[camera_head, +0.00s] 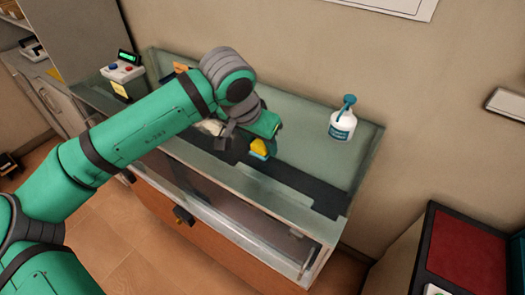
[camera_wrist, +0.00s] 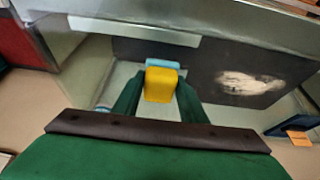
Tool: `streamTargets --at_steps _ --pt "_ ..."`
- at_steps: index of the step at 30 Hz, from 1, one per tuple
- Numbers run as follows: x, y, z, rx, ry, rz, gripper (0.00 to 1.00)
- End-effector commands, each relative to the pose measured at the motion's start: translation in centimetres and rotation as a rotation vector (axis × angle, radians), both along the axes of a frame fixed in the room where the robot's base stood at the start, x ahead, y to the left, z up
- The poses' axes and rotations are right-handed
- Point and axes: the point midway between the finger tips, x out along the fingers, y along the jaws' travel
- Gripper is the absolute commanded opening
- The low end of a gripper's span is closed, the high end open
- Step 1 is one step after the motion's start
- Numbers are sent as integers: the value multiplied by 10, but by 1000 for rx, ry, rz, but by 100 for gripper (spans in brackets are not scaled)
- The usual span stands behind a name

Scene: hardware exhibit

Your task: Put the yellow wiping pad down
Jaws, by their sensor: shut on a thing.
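The yellow wiping pad (camera_head: 260,146) is a small yellow block with a light blue part beneath or behind it. My gripper (camera_wrist: 158,95) is shut on it, with a green finger on each side of the pad (camera_wrist: 161,84) in the wrist view. In the head view my gripper (camera_head: 262,138) is over the glass counter top (camera_head: 300,115), close to its dark strip. I cannot tell whether the pad touches the surface.
A white spray bottle with a teal head (camera_head: 342,122) stands on the counter to the right. A whitish smear (camera_wrist: 248,83) lies on the dark strip. The counter between pad and bottle is clear.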

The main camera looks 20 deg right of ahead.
Motion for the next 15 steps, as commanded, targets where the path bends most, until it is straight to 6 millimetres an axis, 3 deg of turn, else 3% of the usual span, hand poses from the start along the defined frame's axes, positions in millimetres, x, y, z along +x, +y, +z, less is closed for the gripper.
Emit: streamTargets --at_steps 9,15 --pt "5 -4 -36 1 0 1 14" --pt "5 -5 -38 0 -1 1 14"
